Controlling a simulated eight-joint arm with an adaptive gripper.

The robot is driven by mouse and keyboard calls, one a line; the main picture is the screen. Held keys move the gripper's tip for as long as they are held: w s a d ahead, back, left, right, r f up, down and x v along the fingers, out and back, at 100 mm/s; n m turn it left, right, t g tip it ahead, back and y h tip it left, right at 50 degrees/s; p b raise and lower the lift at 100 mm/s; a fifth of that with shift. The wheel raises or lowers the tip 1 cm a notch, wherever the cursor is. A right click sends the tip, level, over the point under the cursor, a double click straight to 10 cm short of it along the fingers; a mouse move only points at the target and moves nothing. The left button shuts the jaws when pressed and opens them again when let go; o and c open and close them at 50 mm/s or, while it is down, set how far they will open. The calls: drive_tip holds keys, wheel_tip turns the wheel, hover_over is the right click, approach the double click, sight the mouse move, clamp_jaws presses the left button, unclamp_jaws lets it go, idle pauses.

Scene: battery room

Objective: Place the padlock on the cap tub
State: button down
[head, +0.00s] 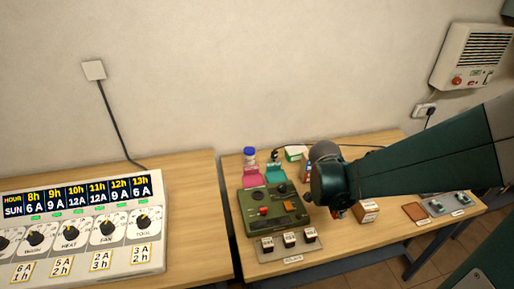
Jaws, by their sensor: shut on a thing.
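My gripper (338,212) points down at the table on the right, mostly hidden behind my own dark green wrist. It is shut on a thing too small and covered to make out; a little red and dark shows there. I cannot pick out the padlock for certain. I cannot tell which container is the cap tub. A pink container (249,176) and a teal container (275,175) stand side by side at the back left of this table. A blue-lidded bottle (249,156) is behind the pink one.
A green panel with knobs (272,211) and several small black-and-white blocks (289,240) are left of my gripper. A cardboard box (366,211), a brown pad (415,213) and a grey switch plate (447,204) lie right. A large dial console (85,230) fills the left table.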

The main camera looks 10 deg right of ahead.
drive_tip(key=w+a+r+p, duration=0.1)
drive_tip(key=w+r, duration=0.1)
drive_tip(key=w, duration=0.4)
drive_tip(key=w+a+r+p, duration=0.1)
drive_tip(key=w+a+r, duration=0.1)
drive_tip(key=w, duration=0.5)
wheel_tip(320, 180, up, 4)
drive_tip(key=n+t+p, duration=0.1)
drive_tip(key=n+p, duration=0.3)
drive_tip(key=p, duration=0.3)
hover_over(252, 148)
drive_tip(key=s+a, duration=0.1)
drive_tip(key=a, duration=0.1)
drive_tip(key=shift+d, duration=0.15)
drive_tip(key=shift+y, duration=0.3)
drive_tip(key=shift+f, duration=3.1)
drive_tip(key=shift+f, duration=1.9)
drive_tip(key=shift+f, duration=0.2)
